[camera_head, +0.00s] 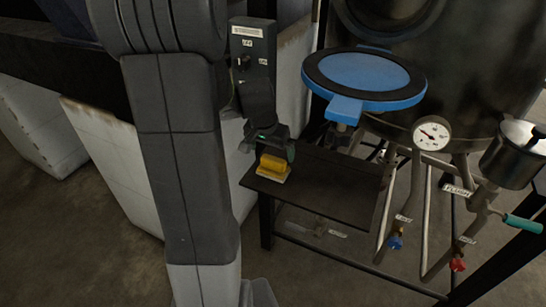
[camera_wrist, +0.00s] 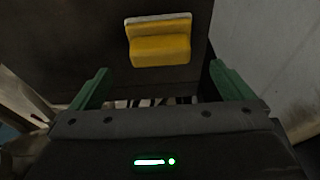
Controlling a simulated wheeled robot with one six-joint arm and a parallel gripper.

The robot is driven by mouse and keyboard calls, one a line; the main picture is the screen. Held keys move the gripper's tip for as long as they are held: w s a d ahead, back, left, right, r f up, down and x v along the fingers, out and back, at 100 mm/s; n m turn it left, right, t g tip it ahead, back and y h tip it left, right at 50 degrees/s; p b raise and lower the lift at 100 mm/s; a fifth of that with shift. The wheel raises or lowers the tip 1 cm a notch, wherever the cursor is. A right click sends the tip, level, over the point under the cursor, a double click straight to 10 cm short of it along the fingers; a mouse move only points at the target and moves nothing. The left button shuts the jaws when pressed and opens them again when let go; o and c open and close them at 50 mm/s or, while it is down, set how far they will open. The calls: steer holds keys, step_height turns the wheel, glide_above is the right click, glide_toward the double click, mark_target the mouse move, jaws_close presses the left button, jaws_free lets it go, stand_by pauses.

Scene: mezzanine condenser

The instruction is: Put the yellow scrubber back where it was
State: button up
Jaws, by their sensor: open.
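The yellow scrubber (camera_head: 273,168) has a paler strip along its edge and rests on a dark, flat shelf (camera_head: 335,185), near the shelf's left end. In the wrist view the scrubber (camera_wrist: 160,48) lies ahead of my gripper (camera_wrist: 157,85), roughly centred between the two green fingers. My gripper (camera_head: 268,145) is open and empty, close above and behind the scrubber in the head view. The fingers do not touch the scrubber in the wrist view.
A blue round plate with a handle (camera_head: 368,75) is above the shelf. To the right are a gauge (camera_head: 431,133), pipes with blue (camera_head: 395,242) and red (camera_head: 457,264) valves, and a metal pot (camera_head: 512,158). A pale wall block (camera_head: 115,165) stands left. The shelf's right part is bare.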

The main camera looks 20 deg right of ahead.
steer(key=shift+v, duration=2.3)
steer(key=shift+c, duration=0.4)
